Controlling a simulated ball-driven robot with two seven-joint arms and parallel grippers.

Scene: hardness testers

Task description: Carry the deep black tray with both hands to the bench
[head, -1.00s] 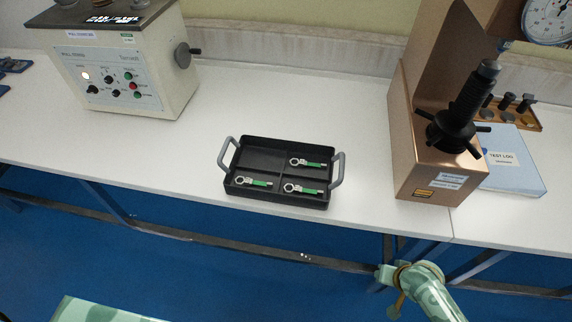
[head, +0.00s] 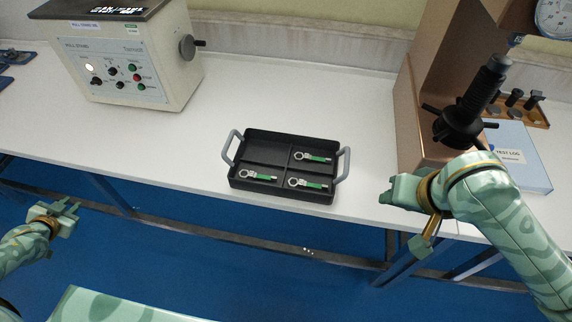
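The deep black tray (head: 262,192) sits on the white bench (head: 300,90) close to its front edge. It has compartments and an upright grey handle at each end, the left handle (head: 230,147) and the right handle (head: 344,166). Several compartments show, and three green-and-silver tools lie in them. My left gripper (head: 67,206) is open and empty, in front of the bench at the lower left, well away from the tray. My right gripper (head: 388,194) is near the bench's front edge, right of the right handle and apart from it; its fingers are seen too edge-on to judge.
A cream tester (head: 130,65) with knobs stands at the back left. A copper-coloured tester (head: 420,110) with a black spindle stands right of the tray, behind my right arm. The bench between the testers behind the tray is clear.

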